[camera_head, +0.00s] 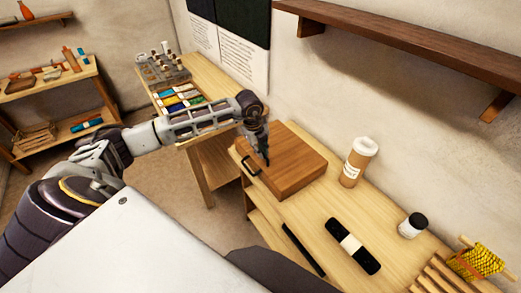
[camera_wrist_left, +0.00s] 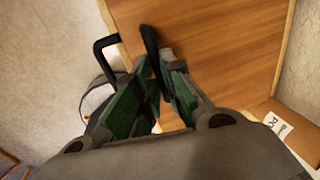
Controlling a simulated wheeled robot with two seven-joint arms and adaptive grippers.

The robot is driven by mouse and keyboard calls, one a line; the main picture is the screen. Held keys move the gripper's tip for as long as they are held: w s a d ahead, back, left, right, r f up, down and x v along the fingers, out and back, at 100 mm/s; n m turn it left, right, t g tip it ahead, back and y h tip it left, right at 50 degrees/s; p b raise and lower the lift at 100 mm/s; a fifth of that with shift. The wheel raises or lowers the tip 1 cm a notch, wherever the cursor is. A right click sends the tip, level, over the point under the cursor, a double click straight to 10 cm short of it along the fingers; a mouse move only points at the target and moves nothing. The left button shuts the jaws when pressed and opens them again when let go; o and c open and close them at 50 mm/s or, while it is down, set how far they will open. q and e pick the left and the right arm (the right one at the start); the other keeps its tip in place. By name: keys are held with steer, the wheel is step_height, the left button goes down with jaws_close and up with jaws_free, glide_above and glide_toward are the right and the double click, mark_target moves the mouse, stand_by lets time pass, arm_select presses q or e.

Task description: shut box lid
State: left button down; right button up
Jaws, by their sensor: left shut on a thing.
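A brown wooden box (camera_head: 291,150) stands on the near end of the long table, its lid lying flat and looking down. A black handle (camera_head: 251,165) sits on the box's left side; it also shows in the left wrist view (camera_wrist_left: 103,50). My left gripper (camera_head: 266,161) points down at the lid's left edge, just right of the handle. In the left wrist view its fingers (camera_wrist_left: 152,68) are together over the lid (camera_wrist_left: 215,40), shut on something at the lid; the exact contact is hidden. My right gripper is out of view.
A lidded paper cup (camera_head: 358,163) stands right of the box. A black roll with a pale band (camera_head: 352,246), a dark bar (camera_head: 303,249), a small jar (camera_head: 412,226) and yellow yarn (camera_head: 476,262) lie nearer. A wall shelf (camera_head: 405,46) overhangs behind.

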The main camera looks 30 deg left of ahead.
arm_select(q)
steer(key=shift+w+r, duration=0.15)
steer(key=shift+r, duration=0.35)
steer(key=c, duration=1.5)
jaws_free()
steer(key=shift+r, duration=0.1)
steer(key=shift+s+a+r, duration=0.15)
steer(key=shift+s+r, duration=0.2)
steer(key=shift+r, duration=1.55)
steer(key=shift+s+a+r, duration=0.1)
steer(key=shift+s+r, duration=0.3)
steer(key=shift+r, duration=1.55)
steer(key=shift+s+a+r, duration=0.15)
steer(key=shift+s+r, duration=0.2)
steer(key=shift+r, duration=1.55)
steer(key=shift+d, duration=0.1)
